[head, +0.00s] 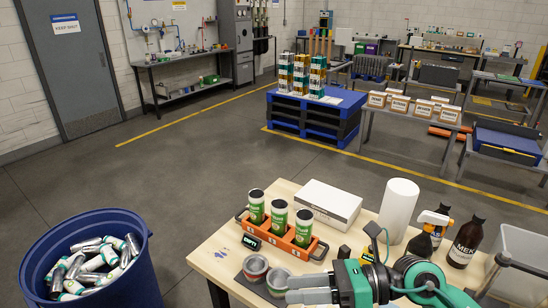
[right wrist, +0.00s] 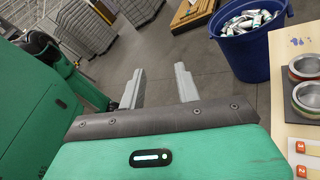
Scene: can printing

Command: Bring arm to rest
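My right gripper (head: 300,289) is at the bottom of the head view, its arm coming in from the right. It is a green and dark grey hand with two pale grey fingers pointing left, near the table's front edge. In the right wrist view the right gripper (right wrist: 159,84) has its two fingers apart with nothing between them; floor shows beyond the gap. My left gripper is not in view.
The wooden table (head: 208,250) carries an orange holder (head: 280,242) with green-labelled cans, two small open tins (head: 256,268), a white box (head: 330,204), a paper roll (head: 398,210) and bottles (head: 466,243). A blue bin (head: 120,282) full of cans stands left.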

